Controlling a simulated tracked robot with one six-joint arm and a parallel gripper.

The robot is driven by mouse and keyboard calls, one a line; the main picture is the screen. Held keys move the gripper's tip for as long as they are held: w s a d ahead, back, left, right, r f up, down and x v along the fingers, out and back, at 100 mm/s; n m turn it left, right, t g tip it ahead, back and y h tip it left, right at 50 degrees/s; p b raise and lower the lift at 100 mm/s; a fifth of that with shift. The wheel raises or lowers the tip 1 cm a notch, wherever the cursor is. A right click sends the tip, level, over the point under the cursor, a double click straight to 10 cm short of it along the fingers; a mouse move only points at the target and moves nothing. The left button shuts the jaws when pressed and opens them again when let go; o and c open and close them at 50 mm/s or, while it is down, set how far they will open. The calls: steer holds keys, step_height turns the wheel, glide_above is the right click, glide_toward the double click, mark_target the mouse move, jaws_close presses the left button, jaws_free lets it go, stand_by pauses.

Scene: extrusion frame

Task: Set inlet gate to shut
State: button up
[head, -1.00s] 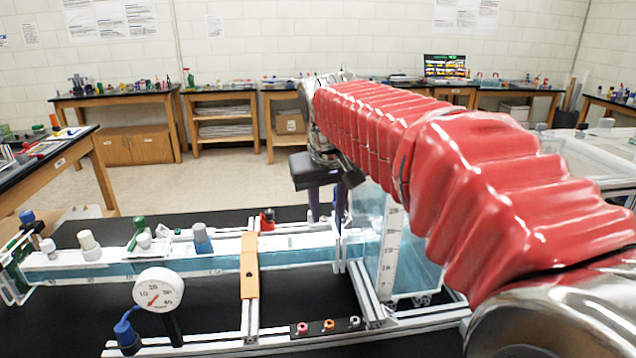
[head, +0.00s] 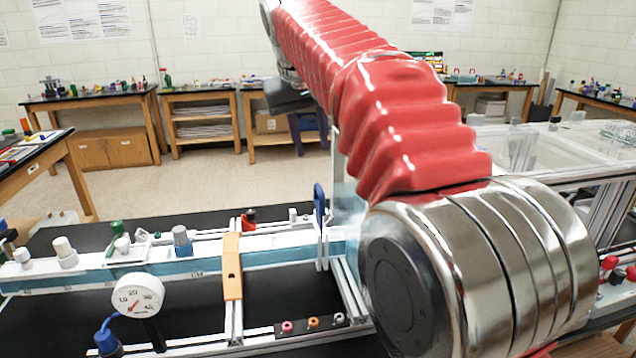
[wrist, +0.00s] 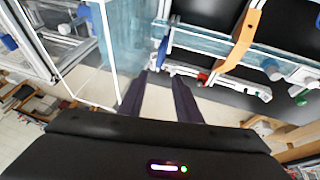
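The gate with a blue handle (head: 320,203) stands upright across the flume, between the channel and the tank. I take it for the inlet gate; how far its plate is lowered I cannot tell. The handle shows in the wrist view (wrist: 162,52), beyond my fingertips and apart from them. My gripper (head: 311,148) is raised above and behind the gate in the head view, partly behind my red arm. In the wrist view my gripper (wrist: 160,78) has two dark fingers spread with an empty gap between them.
The clear flume channel (head: 200,268) runs left from the gate. A clear tank (wrist: 120,40) adjoins it. A white dial gauge (head: 137,295), an orange bracket (head: 232,266) and a strip with several colored knobs (head: 313,325) stand near the front. The floor behind is open.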

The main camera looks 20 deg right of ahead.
mark_target(318, 188)
steer(key=x, duration=1.3)
steer(key=shift+w+d+f, duration=0.15)
steer(key=shift+d+f, duration=0.05)
steer(key=shift+f, duration=0.15)
steer(key=shift+c, duration=0.2)
jaws_close()
